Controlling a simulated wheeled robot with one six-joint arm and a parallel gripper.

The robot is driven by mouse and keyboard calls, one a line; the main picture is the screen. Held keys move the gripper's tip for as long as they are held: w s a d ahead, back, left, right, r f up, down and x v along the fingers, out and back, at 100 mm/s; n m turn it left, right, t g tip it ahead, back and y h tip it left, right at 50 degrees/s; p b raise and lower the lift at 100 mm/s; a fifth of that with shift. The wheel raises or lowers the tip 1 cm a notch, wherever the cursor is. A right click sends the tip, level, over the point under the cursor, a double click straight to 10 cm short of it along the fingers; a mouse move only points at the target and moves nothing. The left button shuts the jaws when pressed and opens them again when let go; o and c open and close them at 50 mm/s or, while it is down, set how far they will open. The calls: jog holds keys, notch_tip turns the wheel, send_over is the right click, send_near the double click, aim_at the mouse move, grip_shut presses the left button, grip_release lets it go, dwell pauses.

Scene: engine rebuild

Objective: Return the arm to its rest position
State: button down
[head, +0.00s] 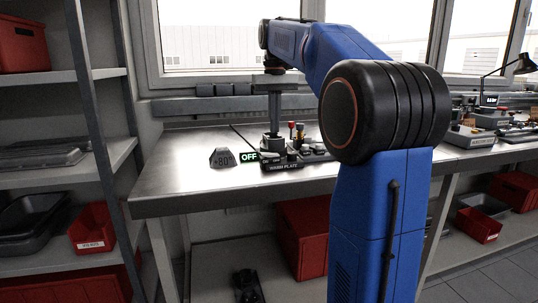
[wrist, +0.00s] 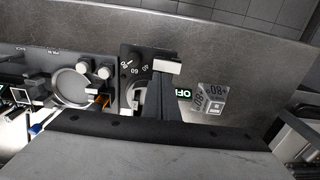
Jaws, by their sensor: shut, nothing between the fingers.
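My blue arm rises in the middle of the head view and reaches over the steel workbench (head: 180,172). My gripper (head: 272,134) points down at the warm plate unit (head: 300,163), just above or at its dark top; contact cannot be told. The fingers are shut and empty. In the wrist view my gripper (wrist: 168,68) is seen end-on over the unit's dial (wrist: 133,62), hiding part of it. A lit green OFF sign (head: 249,157) is beside the unit, and it also shows in the wrist view (wrist: 183,93).
A dark +80° block (head: 222,159) stands left of the sign. Red and black knobs (head: 291,128) stand up close right of my gripper. Shelves (head: 60,78) with bins are at left. A lamp (head: 522,64) and other devices are at right. The bench's left end is clear.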

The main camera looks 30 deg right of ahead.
dwell(0.3)
jog(key=s+a+f+n+t, duration=0.1)
jog(key=s+a+f, duration=0.4)
jog(key=s, duration=0.3)
jog(key=s+a+f+n+t, duration=0.1)
jog(key=s+a+f, duration=0.5)
jog(key=s, duration=0.1)
jog(key=s+a+f+n+t, duration=0.1)
jog(key=s+a+f, duration=0.3)
jog(key=s+f, duration=1.1)
notch_tip(320, 180, down, 3)
jog(key=shift+s+a+f+t, duration=0.15)
jog(key=shift+a+t, duration=0.25)
jog(key=shift+t, duration=0.5)
